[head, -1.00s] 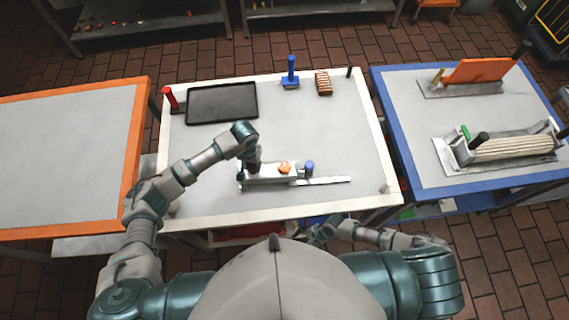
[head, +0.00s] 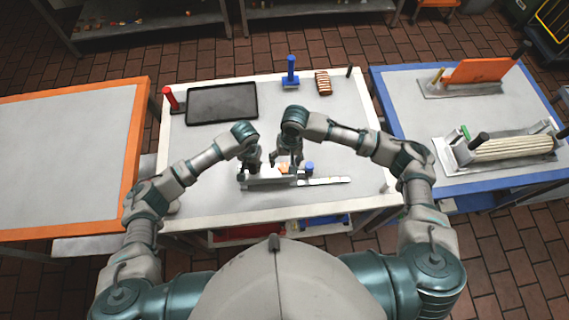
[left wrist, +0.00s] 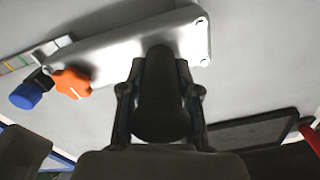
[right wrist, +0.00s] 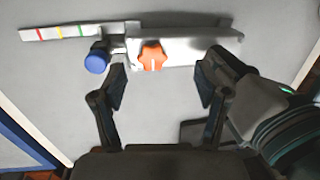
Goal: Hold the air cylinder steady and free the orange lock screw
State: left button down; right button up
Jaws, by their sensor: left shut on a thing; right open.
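The air cylinder is a pale grey metal block (head: 262,183) on the middle table, also in the left wrist view (left wrist: 125,45) and the right wrist view (right wrist: 185,48). My left gripper (head: 252,170) is shut on the dark upright handle (left wrist: 160,95) at the cylinder's left end. The orange lock screw (right wrist: 152,57) is a lobed knob on the cylinder, also in the left wrist view (left wrist: 72,83). My right gripper (right wrist: 163,80) is open, its fingers apart on either side of the screw, seemingly not touching it. In the head view my right gripper partly hides the screw.
A blue knob (right wrist: 97,60) and a flat strip with coloured marks (right wrist: 60,32) extend beside the screw. A black tray (head: 222,103), red post (head: 170,98), blue-handled tool (head: 291,73) and brown ridged block (head: 323,83) stand toward the back. The table's front is clear.

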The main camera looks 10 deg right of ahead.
aim_at(285, 167)
notch_tip(285, 167, up, 3)
jog(key=w+n+h, duration=0.1)
jog(key=w+n, duration=0.1)
jog(key=w, duration=0.1)
jog(key=shift+t, duration=0.4)
jog(key=f, duration=1.1)
jog(key=shift+s+f, duration=0.15)
jog(key=shift+s, duration=0.1)
jog(key=c, duration=1.2)
